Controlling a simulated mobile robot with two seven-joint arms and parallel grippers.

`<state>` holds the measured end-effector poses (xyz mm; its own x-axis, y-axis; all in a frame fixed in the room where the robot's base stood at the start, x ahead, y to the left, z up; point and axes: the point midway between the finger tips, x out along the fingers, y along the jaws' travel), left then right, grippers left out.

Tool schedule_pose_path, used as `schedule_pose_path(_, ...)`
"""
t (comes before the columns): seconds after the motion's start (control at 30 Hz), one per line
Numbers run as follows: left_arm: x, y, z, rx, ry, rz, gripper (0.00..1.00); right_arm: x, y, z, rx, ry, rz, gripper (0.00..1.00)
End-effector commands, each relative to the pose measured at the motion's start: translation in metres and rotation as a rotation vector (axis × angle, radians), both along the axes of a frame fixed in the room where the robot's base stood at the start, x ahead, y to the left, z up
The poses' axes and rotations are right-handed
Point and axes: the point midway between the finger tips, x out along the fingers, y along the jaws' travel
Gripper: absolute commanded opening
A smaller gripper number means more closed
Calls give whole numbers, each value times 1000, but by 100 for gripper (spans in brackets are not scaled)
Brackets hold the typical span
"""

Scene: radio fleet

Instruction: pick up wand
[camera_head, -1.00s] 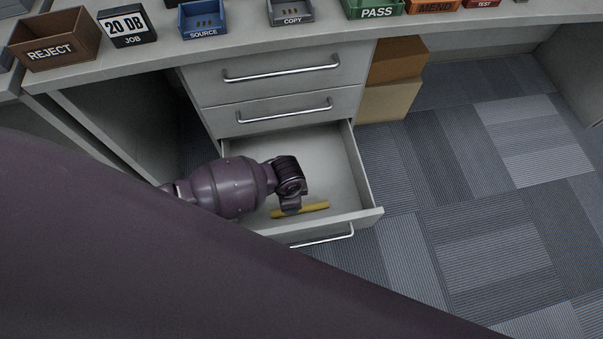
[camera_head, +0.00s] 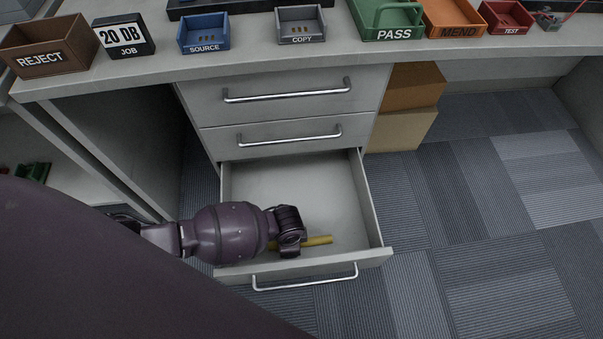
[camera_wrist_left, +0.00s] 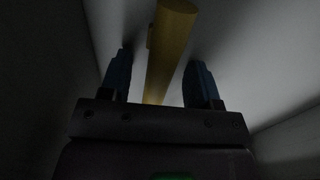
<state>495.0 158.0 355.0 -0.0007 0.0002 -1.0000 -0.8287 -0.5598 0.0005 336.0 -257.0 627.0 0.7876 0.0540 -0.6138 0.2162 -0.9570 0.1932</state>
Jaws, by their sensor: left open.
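The wand is a yellow rod (camera_head: 318,240) lying in the open bottom drawer (camera_head: 372,190), near its front wall. My left gripper (camera_head: 290,250) is inside the drawer, reaching down over the wand and hiding part of it in the head view. In the left wrist view the wand (camera_wrist_left: 171,45) runs between the two blue fingers of my left gripper (camera_wrist_left: 160,85), with a visible gap on each side. The gripper is open. Whether the fingertips reach the drawer floor is too dark to tell. My right gripper is not in view.
Two upper drawers (camera_head: 280,135) are shut above the open one. The desk top holds the reject (camera_head: 48,62), source (camera_head: 204,38), copy (camera_head: 302,28) and pass (camera_head: 388,20) trays. Cardboard boxes (camera_head: 405,125) stand right of the drawers. The carpet to the right is clear.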

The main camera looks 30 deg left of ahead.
Motion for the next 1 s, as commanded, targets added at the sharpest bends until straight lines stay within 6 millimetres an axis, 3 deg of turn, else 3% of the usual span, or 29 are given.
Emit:
schedule_pose_path(0.5, 0, 0, -2, 0, -1, 0, 55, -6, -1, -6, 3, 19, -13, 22)
schedule_pose_path(0.83, 0, 0, -2, -1, -1, 0, 5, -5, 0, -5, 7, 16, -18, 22)
schedule_pose_path(1.0, 0, 0, -2, -1, -1, 0, 2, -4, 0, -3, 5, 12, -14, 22)
